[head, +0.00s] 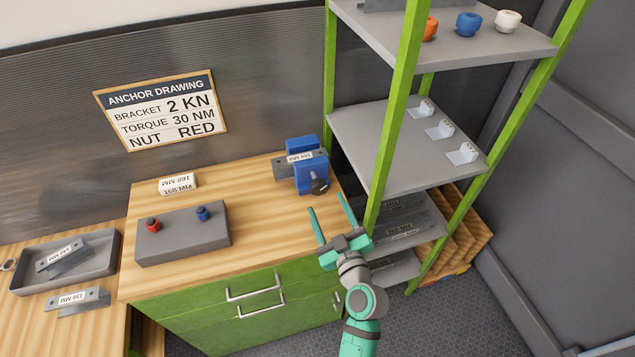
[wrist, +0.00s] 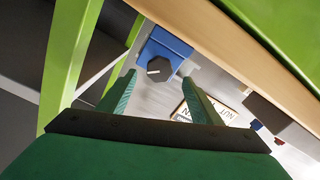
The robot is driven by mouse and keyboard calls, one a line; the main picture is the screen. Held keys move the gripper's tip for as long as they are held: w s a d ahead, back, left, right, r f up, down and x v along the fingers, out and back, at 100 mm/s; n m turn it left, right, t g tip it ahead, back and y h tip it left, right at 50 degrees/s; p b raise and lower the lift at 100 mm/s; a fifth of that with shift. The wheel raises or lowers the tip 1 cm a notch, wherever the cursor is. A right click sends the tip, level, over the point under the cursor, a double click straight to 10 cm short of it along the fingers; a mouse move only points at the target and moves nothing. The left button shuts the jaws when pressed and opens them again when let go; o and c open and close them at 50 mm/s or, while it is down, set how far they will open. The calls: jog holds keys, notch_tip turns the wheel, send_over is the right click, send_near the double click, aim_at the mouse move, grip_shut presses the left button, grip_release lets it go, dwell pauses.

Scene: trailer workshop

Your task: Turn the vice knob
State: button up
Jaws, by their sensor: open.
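The blue vice (head: 307,172) stands at the back right of the wooden bench top. A grey bracket plate with a white label (head: 300,158) sits at its jaws. The dark vice knob (head: 319,186) faces the front of the bench. My gripper (head: 329,215) is open and empty, in front of the knob and apart from it in the picture. In the wrist view the knob (wrist: 159,69), with a pale mark on its face, shows between and beyond my two green fingers (wrist: 157,100). The blue vice body (wrist: 165,47) is behind it.
A green-posted shelf rack (head: 395,150) stands close on the right. A grey block (head: 183,236) with a red and a blue nut, and a white 168 MM label block (head: 177,184), are left on the bench. A grey tray (head: 100,250) is farther left. Bench top between block and vice is clear.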

aim_at(320, 191)
jog(key=x, duration=0.8)
jog(key=shift+w, duration=0.15)
jog(key=c, duration=1.1)
